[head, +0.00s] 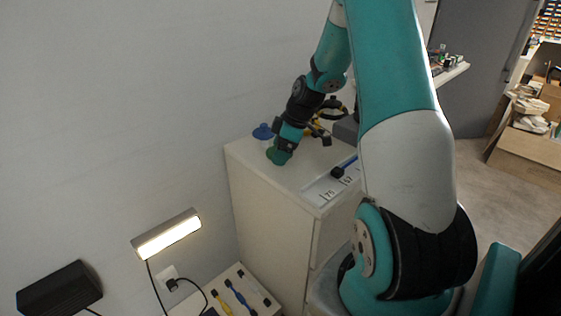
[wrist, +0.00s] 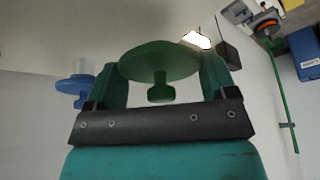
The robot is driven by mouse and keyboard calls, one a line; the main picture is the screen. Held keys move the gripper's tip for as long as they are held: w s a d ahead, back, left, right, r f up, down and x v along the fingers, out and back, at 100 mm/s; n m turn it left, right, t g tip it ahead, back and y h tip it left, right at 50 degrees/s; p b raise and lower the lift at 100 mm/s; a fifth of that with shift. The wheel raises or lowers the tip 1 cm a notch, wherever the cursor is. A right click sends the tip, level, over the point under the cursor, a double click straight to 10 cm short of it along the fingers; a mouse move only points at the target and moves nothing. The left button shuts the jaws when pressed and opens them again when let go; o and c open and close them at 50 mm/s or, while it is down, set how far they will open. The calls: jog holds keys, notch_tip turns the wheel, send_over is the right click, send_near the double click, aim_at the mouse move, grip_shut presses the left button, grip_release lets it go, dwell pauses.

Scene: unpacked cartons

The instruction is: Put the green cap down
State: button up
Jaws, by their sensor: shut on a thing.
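The green cap (wrist: 158,62) is a round disc with a short stem, seen between the fingers in the wrist view. My gripper (wrist: 160,75) is shut on it. In the head view, the green cap (head: 278,156) shows at the end of my gripper (head: 281,150), over the top of the white cabinet (head: 290,180) near its left edge. I cannot tell whether the cap touches the cabinet top.
A blue cap-like thing (head: 263,132) stands close behind my gripper, and it also shows at the left in the wrist view (wrist: 75,84). A blue-handled tool (head: 345,168) lies to the right. A lit lamp (head: 166,235) is at lower left. Some cabinet top in front is bare.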

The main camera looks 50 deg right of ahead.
aim_at(281, 169)
jog(key=shift+f, duration=1.8)
jog(key=o, duration=0.8)
jog(key=shift+f, duration=0.1)
